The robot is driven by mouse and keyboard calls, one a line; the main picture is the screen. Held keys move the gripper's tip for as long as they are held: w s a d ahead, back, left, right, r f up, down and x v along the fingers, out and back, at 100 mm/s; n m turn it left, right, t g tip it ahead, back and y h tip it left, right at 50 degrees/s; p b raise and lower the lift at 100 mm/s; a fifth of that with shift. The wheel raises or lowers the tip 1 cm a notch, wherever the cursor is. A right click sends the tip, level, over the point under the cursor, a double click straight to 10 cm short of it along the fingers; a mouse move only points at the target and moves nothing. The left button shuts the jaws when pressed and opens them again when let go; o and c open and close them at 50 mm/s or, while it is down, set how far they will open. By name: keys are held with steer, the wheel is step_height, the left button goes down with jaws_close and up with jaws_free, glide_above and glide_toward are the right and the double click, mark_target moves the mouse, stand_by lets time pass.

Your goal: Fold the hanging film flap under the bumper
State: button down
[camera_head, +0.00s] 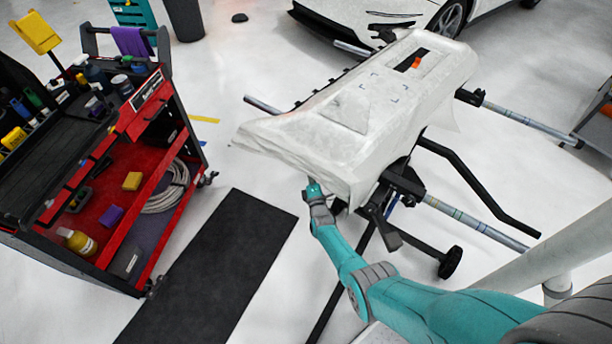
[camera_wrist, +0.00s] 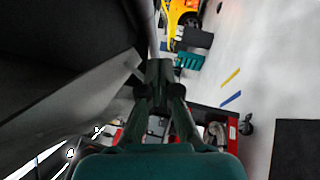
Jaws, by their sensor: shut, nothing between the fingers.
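A bumper covered in white film (camera_head: 345,120) lies on a black stand in the head view. The film hangs down along its near edge as a flap (camera_head: 345,185). My gripper (camera_head: 312,184) is at the near lower edge of the hanging film, and its tips are hard to see there. In the wrist view my gripper (camera_wrist: 160,70) is shut with its fingers together and nothing between them. A large dark surface (camera_wrist: 60,50), apparently the underside of the bumper, fills the left of that view. A pale strip (camera_wrist: 153,35) runs just beyond the fingertips; I cannot tell whether they touch it.
The stand's black and silver bars (camera_head: 475,220) stick out to the right, with a caster (camera_head: 450,262) below. A red tool cart (camera_head: 125,230) stands at left, beside a black floor mat (camera_head: 215,270). A white car (camera_head: 400,15) is behind.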

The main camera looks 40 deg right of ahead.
steer(key=shift+w+d+r+n+t, duration=0.15)
steer(key=shift+d+r+n+t, duration=0.15)
steer(key=shift+d+r, duration=0.3)
steer(key=shift+w+d+r+n+t, duration=0.2)
steer(key=shift+d+r+n, duration=0.1)
steer(key=shift+d+r, duration=0.25)
steer(key=shift+r, duration=0.1)
steer(key=shift+s+a, duration=0.1)
steer(key=shift+s, duration=0.05)
steer(key=v, duration=1.1)
steer(key=shift+s+a+f, duration=0.2)
steer(key=shift+s+a, duration=0.05)
steer(key=shift+s, duration=0.05)
